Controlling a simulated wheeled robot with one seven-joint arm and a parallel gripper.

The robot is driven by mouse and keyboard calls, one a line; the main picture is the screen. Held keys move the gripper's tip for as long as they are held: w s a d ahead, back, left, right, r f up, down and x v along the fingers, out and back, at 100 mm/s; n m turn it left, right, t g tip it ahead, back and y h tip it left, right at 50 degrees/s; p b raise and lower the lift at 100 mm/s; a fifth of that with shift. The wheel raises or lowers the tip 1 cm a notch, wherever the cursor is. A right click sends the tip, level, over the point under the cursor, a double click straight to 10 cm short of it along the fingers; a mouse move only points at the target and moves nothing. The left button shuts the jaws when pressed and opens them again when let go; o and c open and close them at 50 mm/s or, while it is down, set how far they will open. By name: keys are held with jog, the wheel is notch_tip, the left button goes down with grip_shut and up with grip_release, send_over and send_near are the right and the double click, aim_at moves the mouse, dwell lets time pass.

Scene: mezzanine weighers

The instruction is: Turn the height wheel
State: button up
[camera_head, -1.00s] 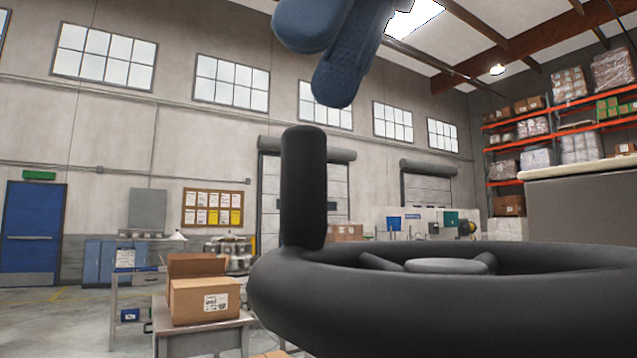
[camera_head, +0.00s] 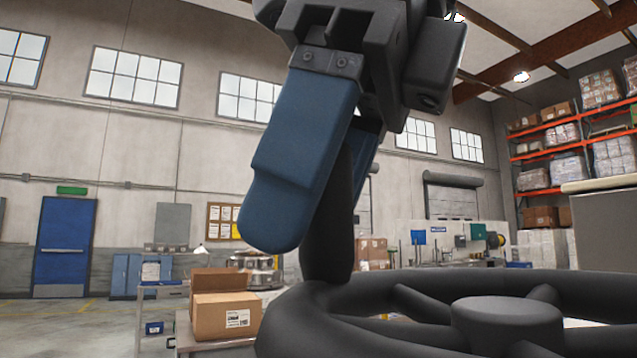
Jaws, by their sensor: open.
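The black height wheel (camera_head: 400,335) fills the lower right of the head view, its hub (camera_head: 507,322) toward the right and its lower part cut off by the frame. Its upright handle (camera_head: 329,235) rises from the left part of the rim. My gripper (camera_head: 310,220) comes down from above, with blue fingers on a dark body. One finger is in front and to the left of the handle, the other behind and to its right. The jaws are open, with the handle's top between them in the picture. I cannot tell whether either finger touches it.
A cardboard box (camera_head: 222,315) sits on a small table at the lower left. A blue door (camera_head: 63,247) stands far left, and orange shelving (camera_head: 575,155) with wrapped goods far right. Open floor shows at the left.

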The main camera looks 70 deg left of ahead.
jog(key=shift+c, duration=0.2)
grip_shut()
dwell(0.4)
